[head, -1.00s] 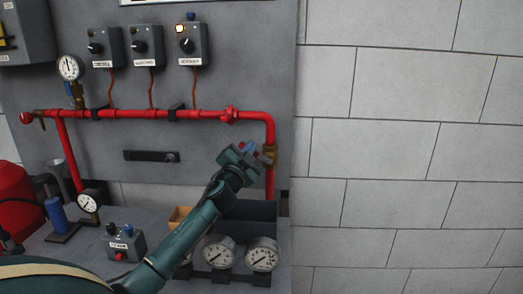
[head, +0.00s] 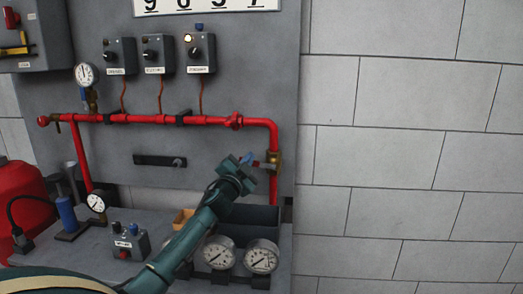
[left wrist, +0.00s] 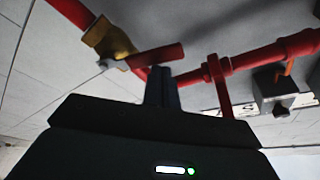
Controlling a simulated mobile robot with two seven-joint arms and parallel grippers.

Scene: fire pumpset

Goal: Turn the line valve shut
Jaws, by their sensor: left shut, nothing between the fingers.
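The line valve has a brass body (head: 274,160) on the vertical red pipe at the right end of the panel. Its red lever (head: 262,164) sticks out to the left, across the pipe. In the left wrist view the brass body (left wrist: 110,40) is at upper left and the red lever (left wrist: 155,56) reaches right from it. My left gripper (head: 247,160) is at the lever's free end. In the left wrist view its fingers (left wrist: 162,72) are together and empty, their tips close by the lever; I cannot tell whether they touch. My right gripper is not in view.
A horizontal red pipe (head: 160,119) runs along the grey panel. Below stand a dark open bin (head: 255,215), gauges (head: 262,257) and a small switch box (head: 128,242) on the bench. A red tank (head: 20,200) is at far left. The block wall at right is clear.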

